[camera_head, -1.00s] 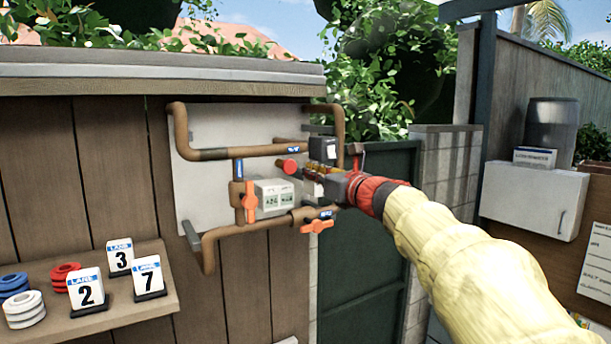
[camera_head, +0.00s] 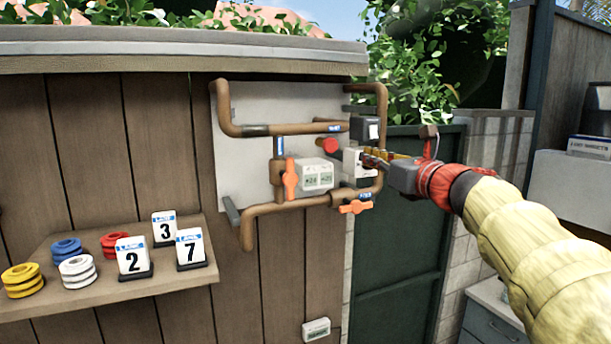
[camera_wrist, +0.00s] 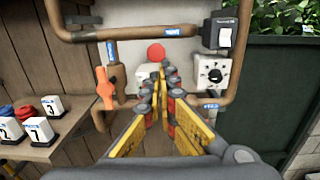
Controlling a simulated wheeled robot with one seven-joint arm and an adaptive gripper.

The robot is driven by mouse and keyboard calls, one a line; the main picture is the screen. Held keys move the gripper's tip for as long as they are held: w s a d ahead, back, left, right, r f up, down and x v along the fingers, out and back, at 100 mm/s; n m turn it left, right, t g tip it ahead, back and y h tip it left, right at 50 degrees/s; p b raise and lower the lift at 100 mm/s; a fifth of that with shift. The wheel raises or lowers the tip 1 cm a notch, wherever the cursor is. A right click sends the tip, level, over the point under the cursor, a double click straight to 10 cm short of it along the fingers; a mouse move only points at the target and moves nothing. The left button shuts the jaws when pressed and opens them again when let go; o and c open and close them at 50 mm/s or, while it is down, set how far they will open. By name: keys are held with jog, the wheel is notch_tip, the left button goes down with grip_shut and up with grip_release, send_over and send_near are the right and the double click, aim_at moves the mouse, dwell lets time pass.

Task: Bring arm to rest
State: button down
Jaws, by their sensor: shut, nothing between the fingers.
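My gripper (camera_head: 372,158) is at the end of my yellow-sleeved arm, which reaches in from the right in the head view. Its fingers are shut with nothing between them. In the wrist view the gripper (camera_wrist: 162,72) points toward the pipe panel, its tips below the red round knob (camera_wrist: 156,53). In the head view the gripper is in front of the panel's right side, beside the white dial box (camera_head: 358,163) and below the dark switch box (camera_head: 365,130). I cannot tell whether the fingertips touch anything.
Brown pipes (camera_head: 290,208) with orange valve handles (camera_head: 290,179) cross the grey panel (camera_head: 240,105). A wooden shelf (camera_head: 110,292) at left holds several coloured ring stacks and lane signs. A dark green door (camera_head: 400,240) stands behind my arm. A drawer unit (camera_head: 490,318) is at lower right.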

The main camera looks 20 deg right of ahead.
jog(key=shift+s, duration=0.1)
jog(key=s+a+f+n+g+y+b, duration=0.1)
jog(key=s+a+f+n+g, duration=0.25)
jog(key=f+n, duration=0.65)
jog(key=s+a+f+n+g+b, duration=0.3)
jog(key=f+n, duration=0.4)
jog(key=f, duration=0.8)
jog(key=s+a+f+n+g+b, duration=0.2)
jog(key=s+a+f+n+b, duration=0.2)
jog(key=f, duration=0.9)
jog(key=s+a+f+n+g+h+b, duration=0.1)
jog(key=s+a+f+n+g+b, duration=0.1)
jog(key=s+a+f+n+b, duration=0.3)
jog(key=s+a+f+n+g+h+b, duration=0.1)
jog(key=s+a+f+n+g+b, duration=0.1)
jog(key=s+a+f+n+b, duration=0.3)
jog(key=s+f+n+b, duration=0.4)
jog(key=s+f, duration=0.5)
jog(key=f, duration=0.7)
jog(key=shift+s+b, duration=0.2)
jog(key=shift+b, duration=1.05)
jog(key=shift+a+r, duration=0.1)
